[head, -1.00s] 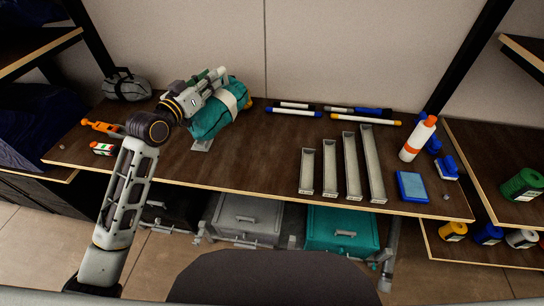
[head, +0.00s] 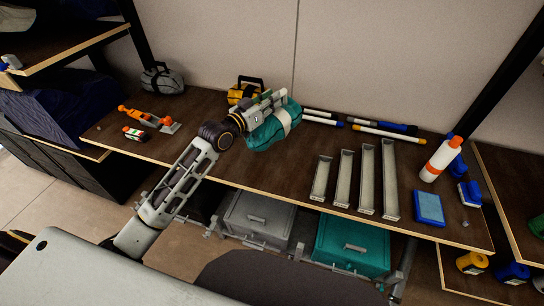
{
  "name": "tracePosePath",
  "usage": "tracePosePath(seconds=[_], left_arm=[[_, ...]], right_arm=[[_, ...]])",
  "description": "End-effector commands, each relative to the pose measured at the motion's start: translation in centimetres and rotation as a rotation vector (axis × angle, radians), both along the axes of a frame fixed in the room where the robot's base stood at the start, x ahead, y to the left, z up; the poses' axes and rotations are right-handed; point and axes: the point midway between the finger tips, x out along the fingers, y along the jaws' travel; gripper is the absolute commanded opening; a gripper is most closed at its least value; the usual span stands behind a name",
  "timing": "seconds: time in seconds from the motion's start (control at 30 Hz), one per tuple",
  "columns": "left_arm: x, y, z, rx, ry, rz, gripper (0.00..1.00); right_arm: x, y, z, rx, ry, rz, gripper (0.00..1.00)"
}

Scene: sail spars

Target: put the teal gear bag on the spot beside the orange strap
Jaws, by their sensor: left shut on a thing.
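The teal gear bag (head: 262,137), with a pale band across it, is in my left gripper (head: 272,108). The gripper is shut on the bag from above, and its fingers partly hide the top. The bag is over the brown worktop, near the back middle; I cannot tell whether it touches the surface. The orange strap (head: 144,115), with a grey metal piece at its right end, lies on the left part of the worktop, well to the left of the bag. My right gripper is not in view.
A yellow bag (head: 239,94) stands behind my left gripper, and a grey bag (head: 163,80) at the back left. A small white, red and green item (head: 135,134) lies near the strap. Several narrow metal trays (head: 343,180) stand right of the teal bag. Worktop between strap and grey bag looks clear.

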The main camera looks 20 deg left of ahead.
Motion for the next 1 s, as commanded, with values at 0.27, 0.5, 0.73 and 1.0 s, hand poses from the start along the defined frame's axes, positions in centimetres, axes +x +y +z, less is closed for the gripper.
tracePosePath(seconds=[0.27, 0.5, 0.73, 1.0], left_arm=[[0.0, 0.0, -0.1, -0.001, -0.003, 0.000, 0.00], [0.0, 0.0, -2.7, -0.001, 0.001, 0.000, 0.00], [0.0, 0.0, -5.5, -0.002, -0.002, -0.001, 0.00], [0.0, 0.0, -6.1, -0.002, -0.004, 0.000, 0.00]], right_arm=[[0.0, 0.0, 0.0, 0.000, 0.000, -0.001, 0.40], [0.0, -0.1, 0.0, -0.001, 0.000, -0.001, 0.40], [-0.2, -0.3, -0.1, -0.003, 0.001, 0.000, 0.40], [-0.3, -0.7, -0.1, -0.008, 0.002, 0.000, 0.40]])
